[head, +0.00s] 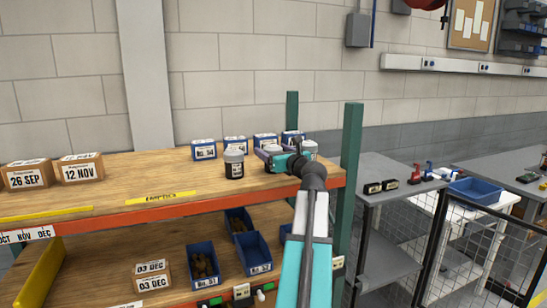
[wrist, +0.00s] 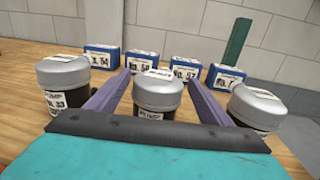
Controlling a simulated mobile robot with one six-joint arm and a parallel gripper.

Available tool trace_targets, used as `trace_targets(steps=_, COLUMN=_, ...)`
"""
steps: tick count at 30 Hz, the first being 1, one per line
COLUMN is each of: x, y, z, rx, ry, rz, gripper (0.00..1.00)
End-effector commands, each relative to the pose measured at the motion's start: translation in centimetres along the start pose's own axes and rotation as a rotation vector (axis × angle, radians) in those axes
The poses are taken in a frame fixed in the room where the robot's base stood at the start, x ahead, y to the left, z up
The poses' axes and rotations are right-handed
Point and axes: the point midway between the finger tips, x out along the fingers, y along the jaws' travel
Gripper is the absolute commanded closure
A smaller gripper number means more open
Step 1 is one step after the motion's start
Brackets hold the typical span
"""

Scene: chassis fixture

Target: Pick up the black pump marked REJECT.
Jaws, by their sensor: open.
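Three black cylinders with silver lids and white labels stand on the wooden shelf top. In the wrist view they are the left pump (wrist: 68,105), the middle pump (wrist: 158,93) and the right pump (wrist: 255,108). The left label seems to read "PUMP" and a number; I cannot read REJECT on any of them. My gripper (wrist: 158,76) is open, its two purple fingers on either side of the middle pump, with no visible grip on it. In the head view the left pump (head: 234,164) is clear, while my gripper and arm partly hide the others.
Several blue-and-white numbered boxes (head: 204,149) stand behind the pumps. A green post (head: 351,150) rises close to the right of my arm. Cardboard boxes (head: 80,168) sit far left. The shelf top's middle is free.

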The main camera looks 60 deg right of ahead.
Motion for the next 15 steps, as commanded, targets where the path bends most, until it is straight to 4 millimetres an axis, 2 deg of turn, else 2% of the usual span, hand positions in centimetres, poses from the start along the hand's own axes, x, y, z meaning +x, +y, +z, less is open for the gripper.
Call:
trace_targets(steps=1, x=0.9, y=0.2, z=0.3, rx=0.001, ry=0.001, rz=0.003, gripper=0.26)
trace_targets(steps=6, x=2.6, y=0.2, z=0.1, rx=0.002, ry=0.001, rz=0.002, gripper=0.26)
trace_targets(steps=15, x=3.3, y=0.3, z=-0.1, rx=0.001, ry=0.000, rz=0.001, gripper=0.26)
